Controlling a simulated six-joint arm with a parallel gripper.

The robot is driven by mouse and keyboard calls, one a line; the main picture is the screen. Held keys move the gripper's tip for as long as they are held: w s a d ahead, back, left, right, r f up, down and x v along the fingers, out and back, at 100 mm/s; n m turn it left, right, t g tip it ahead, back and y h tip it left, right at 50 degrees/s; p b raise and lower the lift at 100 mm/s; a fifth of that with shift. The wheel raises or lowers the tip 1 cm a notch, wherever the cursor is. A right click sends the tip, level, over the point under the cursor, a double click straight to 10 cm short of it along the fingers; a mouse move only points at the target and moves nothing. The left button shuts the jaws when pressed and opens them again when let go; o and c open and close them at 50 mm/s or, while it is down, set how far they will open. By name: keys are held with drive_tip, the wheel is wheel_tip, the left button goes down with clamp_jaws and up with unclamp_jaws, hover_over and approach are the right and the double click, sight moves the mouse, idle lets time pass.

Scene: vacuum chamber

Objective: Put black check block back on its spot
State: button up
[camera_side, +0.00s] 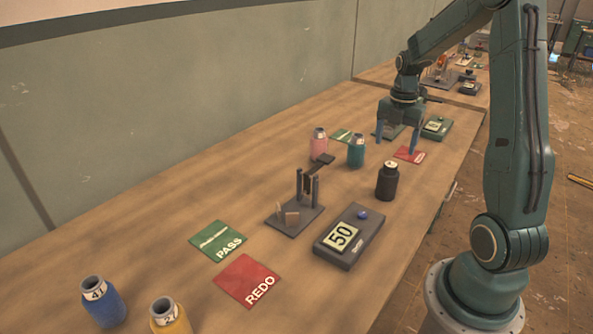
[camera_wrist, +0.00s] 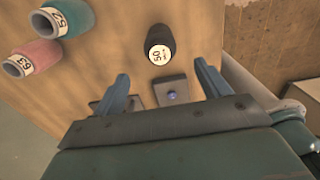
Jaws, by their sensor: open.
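My gripper (camera_side: 399,138) is open and empty, above the bench and beyond the block in the side view. Its two blue fingers (camera_wrist: 165,88) are spread apart in the wrist view, clear of the block.
Pink (camera_side: 319,145) and teal (camera_side: 356,151) bottles stand left of the block. A dark stand (camera_side: 295,214), green PASS card (camera_side: 217,241) and red REDO card (camera_side: 247,281) lie nearer. Blue and yellow bottles stand in front.

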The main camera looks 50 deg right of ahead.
drive_tip(key=shift+r, duration=0.6)
drive_tip(key=shift+w+a+r, duration=0.1)
drive_tip(key=shift+a+r, duration=0.1)
drive_tip(key=shift+a, duration=0.05)
drive_tip(key=a+r+m+t+h, duration=0.1)
drive_tip(key=a+r+m, duration=0.35)
drive_tip(key=a, duration=0.35)
drive_tip(key=a+r+m+t, duration=0.1)
drive_tip(key=a+r+m, duration=0.2)
drive_tip(key=a+r, duration=0.3)
drive_tip(key=s+a+r+m+t+y, duration=0.1)
drive_tip(key=s+a+m+t, duration=0.2)
drive_tip(key=s+a+m, duration=0.7)
drive_tip(key=s+a, duration=0.1)
drive_tip(key=a, duration=0.3)
drive_tip(key=shift+s+a+t, duration=0.2)
drive_tip(key=shift+a+t, duration=0.05)
drive_tip(key=shift+t, duration=0.05)
